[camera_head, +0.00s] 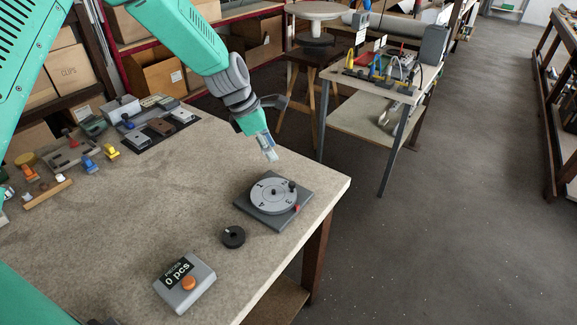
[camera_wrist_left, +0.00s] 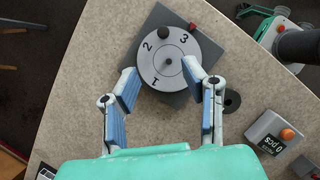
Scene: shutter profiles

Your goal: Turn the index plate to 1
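The index plate (camera_head: 273,196) is a round grey disc with numbers, on a dark square base (camera_head: 262,220) near the table's right corner. A black knob (camera_head: 291,186) stands near its rim. A red marker (camera_head: 297,208) sits at the base's edge, nearest the number 3. In the wrist view the disc (camera_wrist_left: 160,72) shows 1, 2 and 3, with its knob (camera_wrist_left: 163,33) at the far side and the red marker (camera_wrist_left: 193,27) beyond the 3. My left gripper (camera_head: 269,154) is open and empty above the plate, its fingers apart in the wrist view (camera_wrist_left: 160,80).
A black ring-shaped piece (camera_head: 233,237) and a counter box (camera_head: 185,283) reading "0 pcs" lie on the table on the near side of the plate. Several small parts and fixtures line the left. The table middle (camera_head: 150,200) is clear.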

